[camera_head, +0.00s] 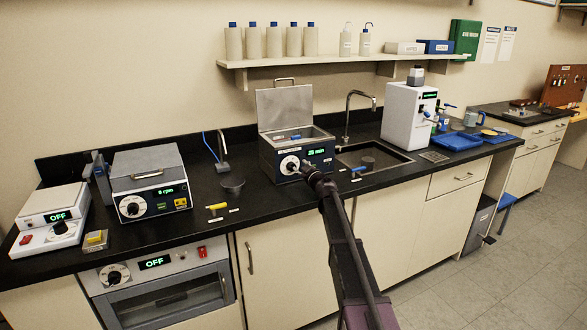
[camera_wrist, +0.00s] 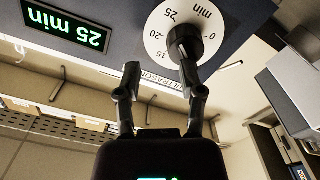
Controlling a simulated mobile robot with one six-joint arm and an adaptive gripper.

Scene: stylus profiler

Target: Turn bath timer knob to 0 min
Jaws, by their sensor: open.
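The ultrasonic bath (camera_head: 268,162) stands on the black counter with its lid raised. Its green display (camera_head: 316,151) reads 25 min, also upside down in the wrist view (camera_wrist: 68,28). The timer knob (camera_head: 291,164) is a dark round knob on a white dial at the bath's front. In the wrist view the knob (camera_wrist: 188,38) is close, with dial marks 0, 15, 20 and 25 around it. My gripper (camera_wrist: 159,72) is open. Its right finger overlaps the knob in the picture; its left finger is clear of it. Contact cannot be told. The knob's pointer is not clear.
A sink (camera_head: 372,157) with a tap lies right of the bath. The floor in front is clear.

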